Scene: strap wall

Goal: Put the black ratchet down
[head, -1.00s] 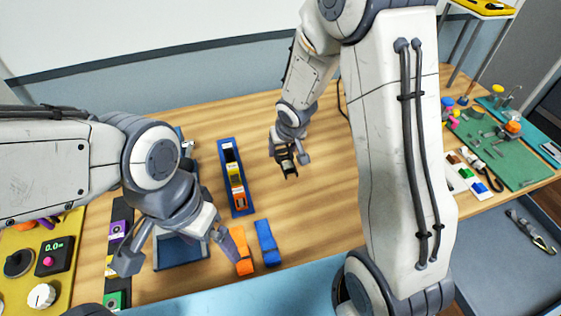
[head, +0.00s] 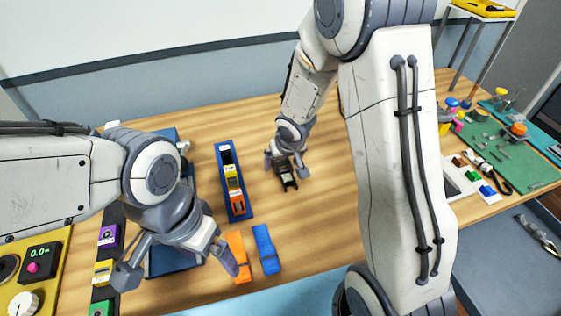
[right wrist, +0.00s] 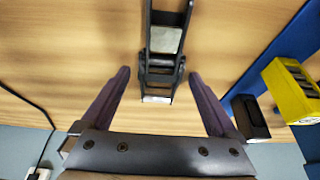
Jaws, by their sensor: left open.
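The black ratchet (head: 287,182) rests on the wooden table, right of the long blue tray. My right gripper (head: 286,166) is open just above it, with a finger on either side. In the right wrist view the black ratchet (right wrist: 164,42) lies ahead of and between the spread purple fingers (right wrist: 159,78), with a visible gap to each finger. My left gripper (head: 178,262) is open and empty, above the near left part of the table.
The long blue tray (head: 247,212) holds a black, a yellow and an orange piece. An orange strap (head: 238,258) and a blue strap (head: 266,248) lie near the front edge. Bare table (head: 330,215) is free right of the black ratchet.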

